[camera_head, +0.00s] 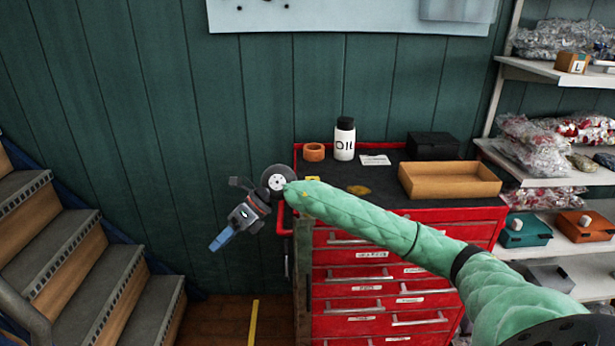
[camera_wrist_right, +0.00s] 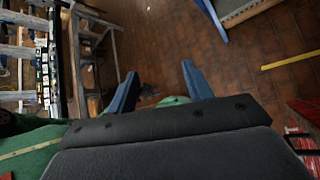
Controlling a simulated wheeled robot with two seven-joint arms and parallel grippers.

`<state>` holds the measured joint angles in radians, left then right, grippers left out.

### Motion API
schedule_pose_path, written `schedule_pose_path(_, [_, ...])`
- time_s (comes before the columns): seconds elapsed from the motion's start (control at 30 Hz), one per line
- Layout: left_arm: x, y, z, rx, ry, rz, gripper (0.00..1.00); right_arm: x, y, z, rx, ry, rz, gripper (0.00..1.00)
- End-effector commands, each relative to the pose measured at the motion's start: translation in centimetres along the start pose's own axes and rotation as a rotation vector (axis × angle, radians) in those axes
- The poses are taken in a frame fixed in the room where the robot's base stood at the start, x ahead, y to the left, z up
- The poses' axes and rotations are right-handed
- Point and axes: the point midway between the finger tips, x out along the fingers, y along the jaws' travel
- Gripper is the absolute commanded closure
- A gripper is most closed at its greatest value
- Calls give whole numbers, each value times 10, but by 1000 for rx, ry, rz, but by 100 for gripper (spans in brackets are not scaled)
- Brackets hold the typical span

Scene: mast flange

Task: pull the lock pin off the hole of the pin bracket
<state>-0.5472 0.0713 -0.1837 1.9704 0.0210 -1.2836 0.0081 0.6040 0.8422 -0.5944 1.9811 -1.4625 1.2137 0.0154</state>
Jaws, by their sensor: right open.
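I cannot make out the lock pin or the pin bracket in either view. My right gripper (camera_head: 220,242) hangs in the air left of the red tool cabinet, its blue fingers pointing down and to the left. In the right wrist view the two blue fingers of my right gripper (camera_wrist_right: 158,82) stand apart with nothing between them, over a brown tiled floor. My left gripper is not in view.
The red tool cabinet (camera_head: 345,262) carries a white oil bottle (camera_head: 344,142), an orange roll (camera_head: 314,152), an open cardboard box (camera_head: 450,180) and a black box (camera_head: 433,146). Stairs (camera_head: 75,255) stand at left, loaded shelves (camera_head: 540,70) at right. A pale board (camera_head: 330,15) is on the wall.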

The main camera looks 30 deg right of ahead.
Motion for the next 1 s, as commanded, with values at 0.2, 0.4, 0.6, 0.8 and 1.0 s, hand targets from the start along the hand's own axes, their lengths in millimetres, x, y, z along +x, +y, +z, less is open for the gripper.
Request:
schedule_pose_path(0.2, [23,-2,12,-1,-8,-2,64,-117,-67,-18,-18,351,-364,49])
schedule_pose_path(0.4, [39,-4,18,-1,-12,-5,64,-207,-94,-30,47,553,-580,49])
schedule_pose_path(0.6, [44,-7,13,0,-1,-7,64,-244,-99,-36,87,628,-661,49])
schedule_pose_path(0.8, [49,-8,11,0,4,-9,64,-241,-104,-42,93,637,-666,49])
schedule_pose_path(1.0, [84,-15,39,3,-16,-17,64,-228,-116,-55,93,638,-664,49])
